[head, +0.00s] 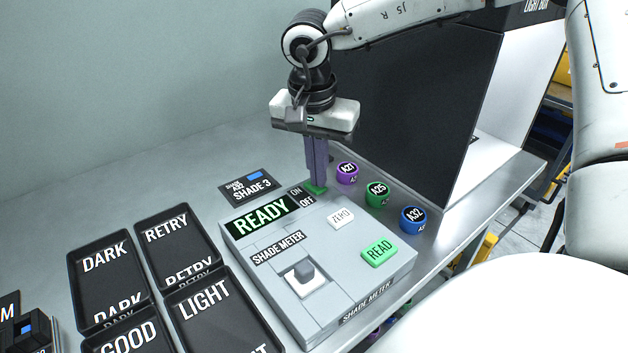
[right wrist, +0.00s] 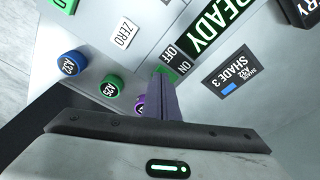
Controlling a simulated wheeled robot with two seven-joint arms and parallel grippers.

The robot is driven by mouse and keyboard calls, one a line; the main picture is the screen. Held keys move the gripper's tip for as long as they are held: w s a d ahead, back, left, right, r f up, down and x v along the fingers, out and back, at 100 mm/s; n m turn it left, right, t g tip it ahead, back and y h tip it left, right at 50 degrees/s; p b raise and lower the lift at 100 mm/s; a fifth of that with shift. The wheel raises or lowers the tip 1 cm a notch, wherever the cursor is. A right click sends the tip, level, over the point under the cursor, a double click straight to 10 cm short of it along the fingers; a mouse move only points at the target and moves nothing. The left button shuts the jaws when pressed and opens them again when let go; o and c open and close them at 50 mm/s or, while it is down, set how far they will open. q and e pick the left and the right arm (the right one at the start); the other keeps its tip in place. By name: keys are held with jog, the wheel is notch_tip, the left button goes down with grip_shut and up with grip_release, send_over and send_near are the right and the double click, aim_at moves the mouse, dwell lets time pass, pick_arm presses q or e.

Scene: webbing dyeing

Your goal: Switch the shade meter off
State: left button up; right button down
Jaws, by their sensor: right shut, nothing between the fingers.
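The shade meter (head: 338,270) is a grey box on the bench with a lit display (head: 262,214) reading READY. Its ON/OFF switch (head: 315,189) is green and sits at the far right corner beside the ON and OFF labels. My right gripper (head: 316,184) points down with its purple fingers shut and empty, its tips at the switch. In the right wrist view the fingers (right wrist: 165,98) hide part of the green switch (right wrist: 183,68); I cannot tell whether they touch it. My left gripper is not in view.
Colored pots A27 (head: 347,173), A25 (head: 377,194) and A32 (head: 412,219) stand close right of the meter. A SHADE 3 card (head: 248,187) lies behind it. Black labelled trays (head: 107,281) are at left. A dark light box (head: 418,105) stands behind the pots.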

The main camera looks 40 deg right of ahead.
jog(key=shift+f, duration=0.35)
jog(key=shift+r, duration=0.15)
notch_tip(320, 180, up, 7)
jog(key=p, duration=0.4)
dwell(0.4)
dwell(0.5)
